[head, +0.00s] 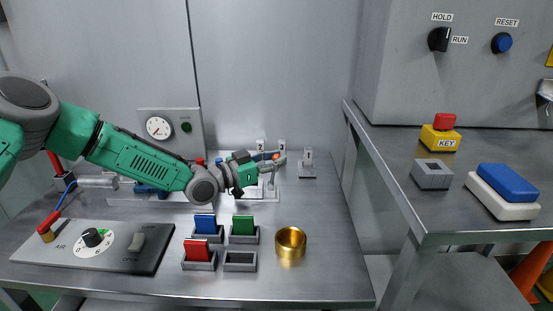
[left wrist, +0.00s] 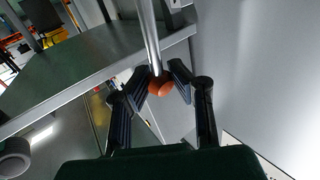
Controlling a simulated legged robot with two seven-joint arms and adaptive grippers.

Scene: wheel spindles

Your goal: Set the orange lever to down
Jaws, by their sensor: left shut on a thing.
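The orange lever shows its round orange knob (head: 276,156) at the back of the left bench in the head view. In the left wrist view, the orange knob (left wrist: 160,85) sits at the end of a metal rod, between the two fingers. My left gripper (head: 277,161) reaches in from the left and is shut on the knob; its fingers also show in the left wrist view (left wrist: 158,82). The fingers partly hide the lever and its base in the head view. The right gripper is not in view.
Another small lever mount (head: 307,168) stands just right of my gripper. Red, blue and green blocks in grey holders, a brass cup (head: 291,241) and an AIR panel (head: 91,245) occupy the front of the bench. The right bench (head: 395,185) carries a KEY block (head: 439,138).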

